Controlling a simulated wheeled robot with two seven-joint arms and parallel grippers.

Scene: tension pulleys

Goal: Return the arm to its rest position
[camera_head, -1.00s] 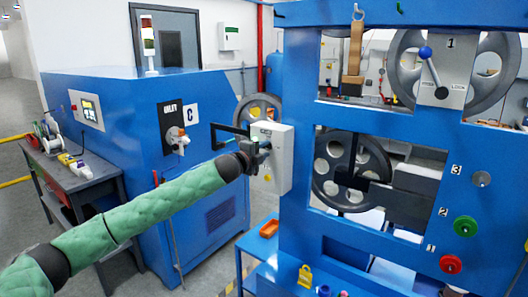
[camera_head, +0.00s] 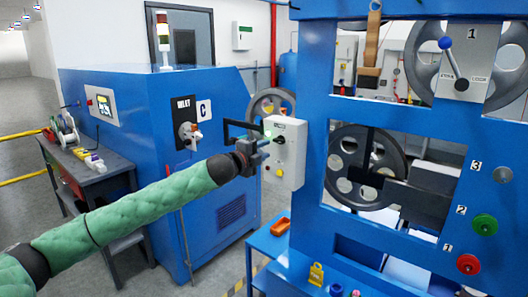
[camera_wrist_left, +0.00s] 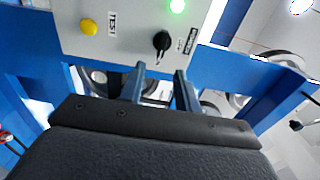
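My left arm, in a green padded sleeve, reaches in from the left in the head view. Its gripper (camera_head: 264,147) is at the left side of a grey control box (camera_head: 289,160) on the blue frame. In the left wrist view the two fingers (camera_wrist_left: 158,80) stand apart with nothing between them. Just beyond the tips is the box's black rotary knob (camera_wrist_left: 161,41); I cannot tell whether the tips touch it. A green lamp (camera_wrist_left: 177,6) glows and a yellow button (camera_wrist_left: 88,27) sits to the left. My right gripper is not in view.
The blue machine frame (camera_head: 313,95) with large pulley wheels (camera_head: 368,165) stands right of my gripper. A blue cabinet (camera_head: 150,130) stands behind my arm. A workbench (camera_head: 110,175) is at the left.

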